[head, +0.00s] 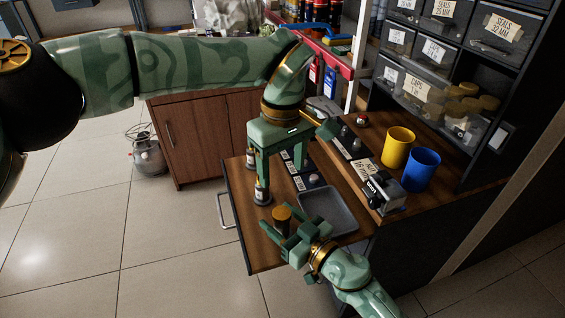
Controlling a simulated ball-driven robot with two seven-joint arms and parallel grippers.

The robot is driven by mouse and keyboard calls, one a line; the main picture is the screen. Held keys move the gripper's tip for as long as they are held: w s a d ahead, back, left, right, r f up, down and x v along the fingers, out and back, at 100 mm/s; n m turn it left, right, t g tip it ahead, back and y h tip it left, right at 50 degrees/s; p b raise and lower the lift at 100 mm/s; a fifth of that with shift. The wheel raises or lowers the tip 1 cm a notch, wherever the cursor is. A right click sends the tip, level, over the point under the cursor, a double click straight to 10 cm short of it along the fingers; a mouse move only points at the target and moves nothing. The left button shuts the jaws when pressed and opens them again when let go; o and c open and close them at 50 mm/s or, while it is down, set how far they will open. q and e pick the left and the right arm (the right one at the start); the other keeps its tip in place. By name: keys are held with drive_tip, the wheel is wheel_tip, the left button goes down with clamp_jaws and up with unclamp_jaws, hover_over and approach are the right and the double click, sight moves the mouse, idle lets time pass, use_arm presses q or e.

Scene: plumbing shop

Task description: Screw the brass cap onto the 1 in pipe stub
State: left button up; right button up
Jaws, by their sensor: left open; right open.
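A brass-coloured cylinder (282,214), which looks like the cap, is at the front of the wooden bench, right by my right gripper (282,240). That gripper is open, its fingers pointing left; I cannot tell whether the cylinder is between them. My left gripper (279,172) is open and points down over the bench. A small labelled upright piece on a dark round base (262,197) stands by its left finger, partly hidden; another (250,160) stands behind. Either may be a pipe stub, but their labels are too small to read.
A grey tray (345,228) lies right of the brass cylinder. A grey device (384,192), a yellow cup (397,147) and a blue cup (421,170) stand farther right. Labelled bins (415,88) rise behind. An open drawer-like front edge with a handle (226,210) is at left.

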use_arm(q)
drive_tip(key=shift+r, duration=0.1)
use_arm(e)
drive_tip(key=shift+s+d, duration=0.1)
use_arm(q)
wheel_tip(320, 180, up, 8)
drive_tip(key=s+p, duration=0.1)
drive_tip(key=p, duration=0.4)
drive_tip(key=shift+s+r+t, duration=0.15)
drive_tip(key=shift+r+t, duration=0.1)
drive_tip(key=shift+t, duration=0.15)
use_arm(e)
drive_tip(key=v, duration=1.6)
